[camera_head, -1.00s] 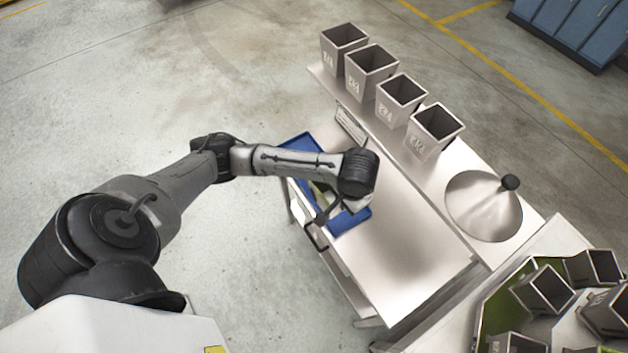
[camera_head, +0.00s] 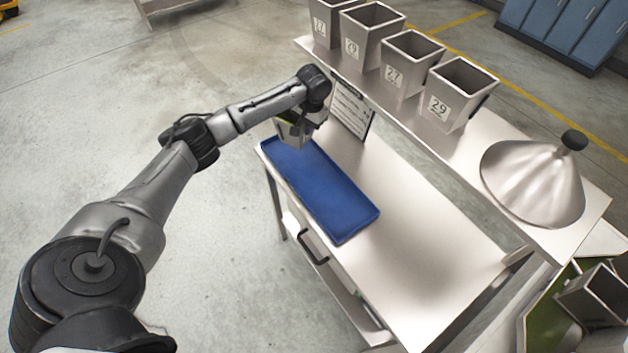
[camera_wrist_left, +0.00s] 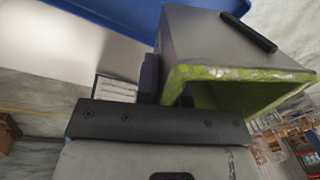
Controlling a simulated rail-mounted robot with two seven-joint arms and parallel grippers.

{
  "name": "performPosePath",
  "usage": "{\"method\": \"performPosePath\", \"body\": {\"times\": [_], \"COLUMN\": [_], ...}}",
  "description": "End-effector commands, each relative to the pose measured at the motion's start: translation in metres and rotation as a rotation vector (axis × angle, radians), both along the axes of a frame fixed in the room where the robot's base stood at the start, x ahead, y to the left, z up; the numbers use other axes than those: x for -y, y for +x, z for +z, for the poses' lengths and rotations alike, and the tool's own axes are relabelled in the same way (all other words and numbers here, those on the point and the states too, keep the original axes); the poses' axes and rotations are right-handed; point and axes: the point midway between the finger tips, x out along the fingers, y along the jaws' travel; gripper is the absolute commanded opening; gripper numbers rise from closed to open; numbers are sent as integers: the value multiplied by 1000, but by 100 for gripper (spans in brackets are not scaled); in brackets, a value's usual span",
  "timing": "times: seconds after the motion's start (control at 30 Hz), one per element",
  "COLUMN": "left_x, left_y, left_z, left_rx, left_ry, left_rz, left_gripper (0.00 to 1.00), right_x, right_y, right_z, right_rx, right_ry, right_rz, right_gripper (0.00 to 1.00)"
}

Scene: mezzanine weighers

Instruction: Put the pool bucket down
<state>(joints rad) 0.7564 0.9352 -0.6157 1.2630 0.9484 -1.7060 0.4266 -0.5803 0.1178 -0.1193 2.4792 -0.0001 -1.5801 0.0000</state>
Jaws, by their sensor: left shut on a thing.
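The pool bucket (camera_head: 293,134) is a grey square metal bucket with a green rim. In the head view it is at the far left end of the blue mat (camera_head: 345,218), partly hidden by my left wrist. My left gripper (camera_head: 314,124) is shut on it. In the left wrist view the bucket (camera_wrist_left: 205,38) lies large at the upper right, its green-rimmed mouth facing the camera. The blue mat (camera_wrist_left: 110,12) passes behind it. I cannot tell whether the bucket touches the mat. My right gripper is not in view.
Several numbered buckets (camera_head: 460,92) stand on the raised shelf right of the bench (camera_head: 420,255). A printed card (camera_head: 350,110) stands close to my left gripper. A metal cone with a black knob (camera_head: 535,183) is at the right. Most of the bench top is clear.

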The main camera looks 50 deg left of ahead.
Motion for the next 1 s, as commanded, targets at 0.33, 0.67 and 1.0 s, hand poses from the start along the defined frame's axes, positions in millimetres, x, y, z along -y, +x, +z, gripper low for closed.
{"method": "performPosePath", "body": {"times": [0.33,0.67,1.0], "left_x": [-6,-5,-5], "left_y": [0,0,0], "left_z": [-51,-70,-100], "left_rx": [-1,-2,-1], "left_ry": [2,1,2], "left_rz": [6,5,6], "left_gripper": [0,0,0], "right_x": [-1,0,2], "right_y": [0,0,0], "right_z": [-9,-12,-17], "right_rx": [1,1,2], "right_ry": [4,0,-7], "right_rz": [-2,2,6], "right_gripper": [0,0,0]}}
